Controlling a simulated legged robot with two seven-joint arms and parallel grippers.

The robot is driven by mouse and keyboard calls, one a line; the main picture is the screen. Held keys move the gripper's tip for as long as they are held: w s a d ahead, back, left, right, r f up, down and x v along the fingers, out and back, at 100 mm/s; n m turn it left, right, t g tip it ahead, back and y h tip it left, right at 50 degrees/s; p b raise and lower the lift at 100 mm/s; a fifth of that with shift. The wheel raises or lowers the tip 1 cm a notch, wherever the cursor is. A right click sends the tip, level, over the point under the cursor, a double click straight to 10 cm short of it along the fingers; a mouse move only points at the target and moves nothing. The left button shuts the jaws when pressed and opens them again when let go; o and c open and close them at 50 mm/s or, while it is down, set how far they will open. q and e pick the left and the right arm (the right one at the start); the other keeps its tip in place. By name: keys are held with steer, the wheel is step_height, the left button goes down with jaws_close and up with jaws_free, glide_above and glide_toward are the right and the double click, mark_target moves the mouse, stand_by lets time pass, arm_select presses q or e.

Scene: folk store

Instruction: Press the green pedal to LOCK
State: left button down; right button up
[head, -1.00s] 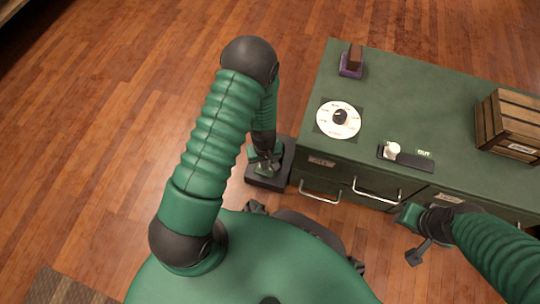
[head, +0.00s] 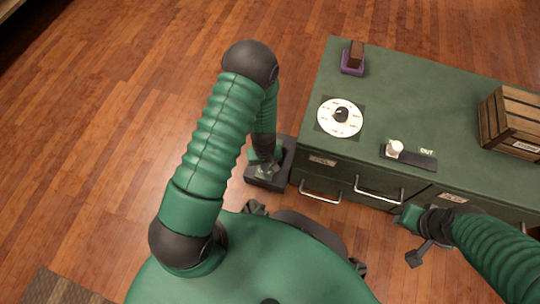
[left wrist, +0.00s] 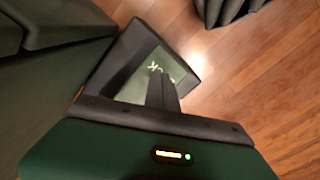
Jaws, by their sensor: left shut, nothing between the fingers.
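The pedal (head: 284,160) is a dark block on the floor beside the left end of the green counter. In the left wrist view its green face (left wrist: 178,68) shows pale lettering, partly hidden by my fingers. My left gripper (head: 264,172) is shut and empty, pointing down over the pedal. In the left wrist view the dark fingers (left wrist: 161,97) overlap the green face; I cannot tell whether they touch it. My right gripper (head: 415,256) is in front of the counter's drawers, away from the pedal; its jaw state is unclear.
The green counter (head: 420,95) carries a white dial (head: 340,118), a slider with a white knob (head: 394,149), a wooden crate (head: 512,122) and a brown block on a purple base (head: 352,62). Drawer handles (head: 378,190) stick out in front. Wooden floor is clear at left.

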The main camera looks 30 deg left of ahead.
arm_select(q)
steer(key=shift+r, duration=0.15)
step_height(320, 180, up, 9)
steer(key=p, duration=0.9)
